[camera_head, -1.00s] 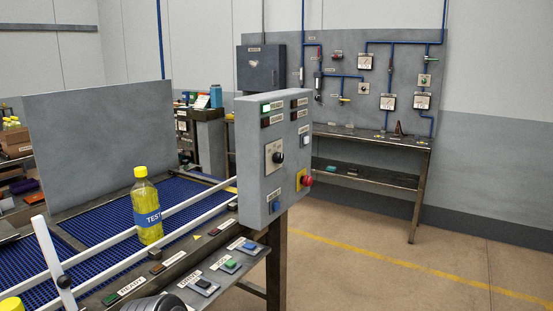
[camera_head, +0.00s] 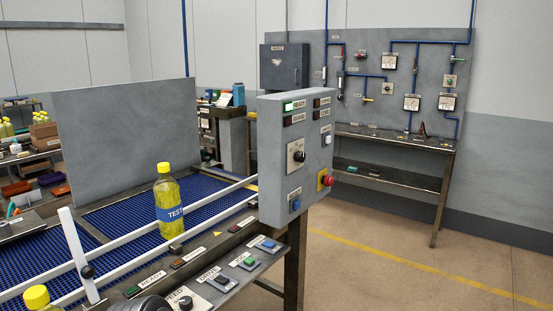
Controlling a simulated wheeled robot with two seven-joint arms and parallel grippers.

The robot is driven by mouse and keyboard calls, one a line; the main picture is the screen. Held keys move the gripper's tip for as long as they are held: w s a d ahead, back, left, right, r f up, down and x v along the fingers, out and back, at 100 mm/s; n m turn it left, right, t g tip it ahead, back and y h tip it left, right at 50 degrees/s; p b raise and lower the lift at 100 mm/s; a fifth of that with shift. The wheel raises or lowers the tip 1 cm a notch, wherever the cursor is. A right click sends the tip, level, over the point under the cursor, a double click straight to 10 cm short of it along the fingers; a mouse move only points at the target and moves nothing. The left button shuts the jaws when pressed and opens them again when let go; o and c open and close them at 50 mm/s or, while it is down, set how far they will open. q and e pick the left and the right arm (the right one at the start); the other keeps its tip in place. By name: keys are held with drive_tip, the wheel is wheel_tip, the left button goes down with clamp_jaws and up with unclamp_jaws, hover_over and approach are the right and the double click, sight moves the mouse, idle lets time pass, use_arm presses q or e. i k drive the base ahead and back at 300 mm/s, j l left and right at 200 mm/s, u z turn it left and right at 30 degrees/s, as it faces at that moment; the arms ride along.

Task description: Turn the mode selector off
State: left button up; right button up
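The mode selector (camera_head: 298,157) is a black rotary knob on a pale square plate, on the front of a grey control box (camera_head: 270,170) right of the middle. Its exact pointer position is too small to tell. A green-lit READY lamp (camera_head: 295,106) is above it, a red button (camera_head: 327,180) on a yellow plate is to its right, and a blue button (camera_head: 295,204) is below it. A dark rounded part, perhaps of my own arm, shows at the bottom edge. Neither gripper can be made out.
A yellow TEST bottle (camera_head: 168,201) stands on the blue conveyor (camera_head: 115,222) behind white rails (camera_head: 215,210). A sloped console (camera_head: 210,268) with buttons and a SPEED knob runs along the front. A grey upright panel (camera_head: 130,140) stands behind. Open floor (camera_head: 390,270) lies to the right.

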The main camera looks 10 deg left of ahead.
sight(300, 157)
drive_tip(key=i+l+u, duration=0.25)
drive_tip(key=u, duration=0.25)
drive_tip(key=i+l+u, duration=0.15)
drive_tip(key=l+u, duration=0.35)
drive_tip(key=i+l+u, duration=0.15)
drive_tip(key=l, duration=0.55)
drive_tip(key=i+l+u, duration=0.15)
drive_tip(key=l, duration=0.6)
drive_tip(key=i+l+u, duration=0.15)
drive_tip(key=l, duration=0.65)
drive_tip(key=i+l+u, duration=0.1)
drive_tip(key=l, duration=1.5)
drive_tip(key=i+l, duration=0.15)
drive_tip(key=l, duration=0.7)
